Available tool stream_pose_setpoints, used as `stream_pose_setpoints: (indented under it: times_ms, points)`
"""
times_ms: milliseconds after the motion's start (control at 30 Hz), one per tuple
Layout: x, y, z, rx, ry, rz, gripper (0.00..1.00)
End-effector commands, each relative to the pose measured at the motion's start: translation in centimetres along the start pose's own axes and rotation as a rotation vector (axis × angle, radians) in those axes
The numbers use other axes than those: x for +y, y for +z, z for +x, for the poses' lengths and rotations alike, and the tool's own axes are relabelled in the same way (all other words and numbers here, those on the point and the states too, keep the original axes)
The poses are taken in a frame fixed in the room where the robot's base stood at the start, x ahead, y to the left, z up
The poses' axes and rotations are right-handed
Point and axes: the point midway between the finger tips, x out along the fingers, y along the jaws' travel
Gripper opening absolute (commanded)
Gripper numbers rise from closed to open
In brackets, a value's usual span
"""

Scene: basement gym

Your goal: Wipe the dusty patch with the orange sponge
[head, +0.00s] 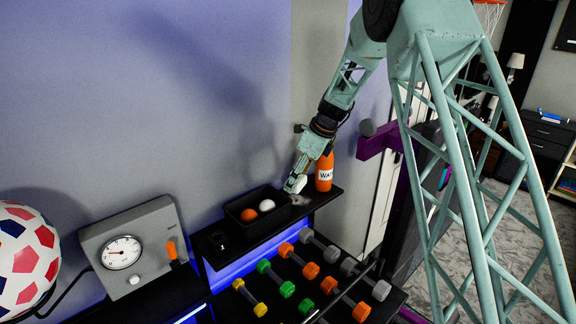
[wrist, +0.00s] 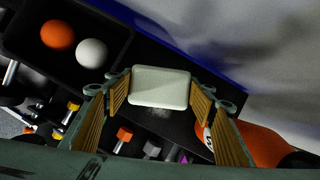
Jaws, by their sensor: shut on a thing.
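My gripper (head: 290,186) is low over the black shelf, between the black tray and the orange bottle. It is shut on a pale, off-white block with rounded edges (wrist: 160,87), which also shows in the head view (head: 299,183). The block is not orange; I cannot tell whether it touches the shelf. A faint grey dusty patch (wrist: 153,148) lies on the shelf by the block and shows in the head view (head: 301,200). A rounded orange object (wrist: 57,35) sits in the tray, apart from my gripper; I cannot tell whether it is a sponge.
The black tray (head: 232,209) also holds a rounded white object (head: 267,205). An orange bottle (head: 324,172) stands close right of my gripper. A rack of coloured dumbbells (head: 308,270) lies below the shelf. A grey gauge box (head: 130,245) and patterned ball (head: 25,262) are at left.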

Motion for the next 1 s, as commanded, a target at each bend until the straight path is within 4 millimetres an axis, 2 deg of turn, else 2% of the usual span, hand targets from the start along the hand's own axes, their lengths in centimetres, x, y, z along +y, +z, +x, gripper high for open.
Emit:
stream_pose_setpoints:
  times_ms: [100,400,633,1000]
  points:
    - [-0.3,1.5,-0.3,0.001,-0.036,0.090,0.42]
    - [-1.2,3.8,-0.3,0.001,-0.112,0.273,0.42]
    - [-1.6,4.4,-0.3,0.001,-0.138,0.336,0.42]
    - [-1.6,4.5,-0.3,0.001,-0.142,0.344,0.42]
